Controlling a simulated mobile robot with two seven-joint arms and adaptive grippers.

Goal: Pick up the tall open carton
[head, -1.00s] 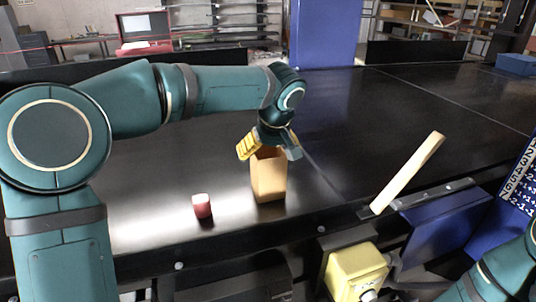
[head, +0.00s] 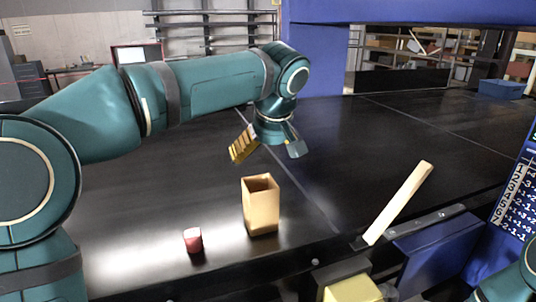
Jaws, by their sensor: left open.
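The tall open carton (head: 261,210) is tan, with its open top facing up. It stands upright on the black conveyor belt, near the front edge. My left gripper (head: 268,153) is above the carton, slightly behind its top in the picture. Its yellow-padded finger and grey-teal finger are spread wide, with nothing between them. A gap shows between the fingers and the carton's rim.
A small red cup-like object (head: 193,240) with a pale top stands left of the carton. A pale wooden bar (head: 398,203) leans at the belt's front edge to the right. A blue box (head: 500,89) sits far right. The middle of the belt (head: 390,135) is clear.

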